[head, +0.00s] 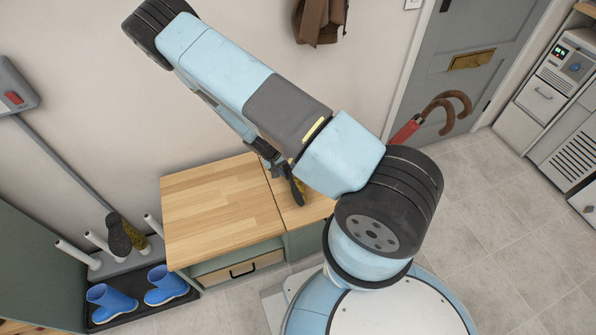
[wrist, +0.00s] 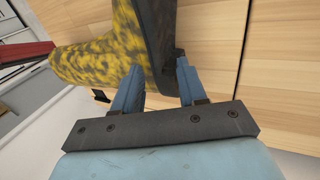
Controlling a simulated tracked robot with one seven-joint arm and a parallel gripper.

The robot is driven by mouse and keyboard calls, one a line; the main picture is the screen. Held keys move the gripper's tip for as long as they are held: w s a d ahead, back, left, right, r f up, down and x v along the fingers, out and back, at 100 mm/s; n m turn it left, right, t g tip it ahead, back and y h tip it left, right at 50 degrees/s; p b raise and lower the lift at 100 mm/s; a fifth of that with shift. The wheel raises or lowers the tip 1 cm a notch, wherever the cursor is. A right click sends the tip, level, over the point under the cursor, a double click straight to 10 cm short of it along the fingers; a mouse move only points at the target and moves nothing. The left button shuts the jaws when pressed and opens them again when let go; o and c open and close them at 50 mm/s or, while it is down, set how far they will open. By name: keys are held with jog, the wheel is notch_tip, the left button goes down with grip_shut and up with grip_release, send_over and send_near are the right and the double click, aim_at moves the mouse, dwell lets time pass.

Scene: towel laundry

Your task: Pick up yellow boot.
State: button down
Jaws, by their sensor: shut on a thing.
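A yellow boot with dark mottling (wrist: 98,45) and a dark sole lies across the upper part of the wrist view. My gripper (wrist: 160,66) is shut on it, with one blue finger on the yellow side and the other by the dark sole. In the head view the boot (head: 300,187) shows only as a dark sole with a little yellow, over the right part of the wooden bench top; my arm hides the rest. I cannot tell whether it touches the wood. Another yellow boot (head: 136,240) with a dark sole is upside down on the peg rack at left.
The wooden bench top (head: 215,205) is bare on its left part. A boot rack with white pegs (head: 75,254) stands left of it, above a black tray (head: 105,325) with blue boots (head: 112,303). Umbrellas (head: 437,110) hang near the grey door. The tiled floor (head: 520,240) is clear at right.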

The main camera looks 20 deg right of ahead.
jog(key=shift+a+r, duration=0.35)
jog(key=shift+a, duration=0.05)
jog(key=s+a+r, duration=0.2)
jog(key=s+r, duration=1)
jog(key=s, duration=0.1)
jog(key=shift+s+a, duration=0.35)
jog(key=shift+s+d, duration=0.1)
